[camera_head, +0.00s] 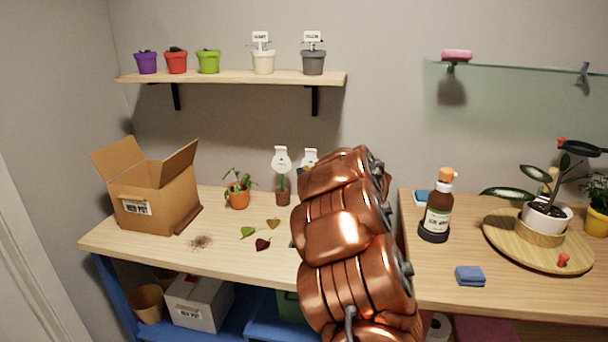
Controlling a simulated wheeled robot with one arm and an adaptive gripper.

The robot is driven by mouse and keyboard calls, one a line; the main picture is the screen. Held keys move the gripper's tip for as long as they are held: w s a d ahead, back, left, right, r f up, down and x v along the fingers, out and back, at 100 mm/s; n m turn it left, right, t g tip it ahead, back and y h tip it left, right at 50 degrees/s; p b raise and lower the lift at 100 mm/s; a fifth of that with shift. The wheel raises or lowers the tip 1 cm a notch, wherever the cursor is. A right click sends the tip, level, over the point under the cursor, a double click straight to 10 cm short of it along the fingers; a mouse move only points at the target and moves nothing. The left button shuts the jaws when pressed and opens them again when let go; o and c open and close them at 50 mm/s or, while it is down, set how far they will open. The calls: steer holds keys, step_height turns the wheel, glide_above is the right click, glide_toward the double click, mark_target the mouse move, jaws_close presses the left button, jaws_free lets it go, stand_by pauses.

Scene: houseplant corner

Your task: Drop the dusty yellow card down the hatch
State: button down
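I cannot make out a dusty yellow card or a hatch in the head view. My copper arm stands in front of the bench and hides the part behind it, including the gap between the two worktops. My gripper does not show, so I cannot see whether it holds anything. A white tag (310,157) is partly covered by my arm, with a small yellowish patch at its lower edge that is too small to identify.
An open cardboard box (155,198) stands on the left worktop, beside a potted plant (238,194) and loose leaves (263,244). The right worktop holds a brown bottle (438,212), a blue sponge (470,276) and a round wooden tray (505,249). Pots line the wall shelf (232,77).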

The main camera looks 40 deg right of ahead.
steer(key=shift+f+b, duration=2.35)
steer(key=shift+b, duration=0.05)
step_height(320, 180, down, 7)
steer(key=b, duration=0.2)
steer(key=shift+r, duration=0.15)
steer(key=c, duration=1.2)
jaws_free()
steer(key=shift+c, duration=0.2)
steer(key=p+v, duration=0.4)
steer(key=v, duration=0.6)
steer(key=shift+p, duration=0.4)
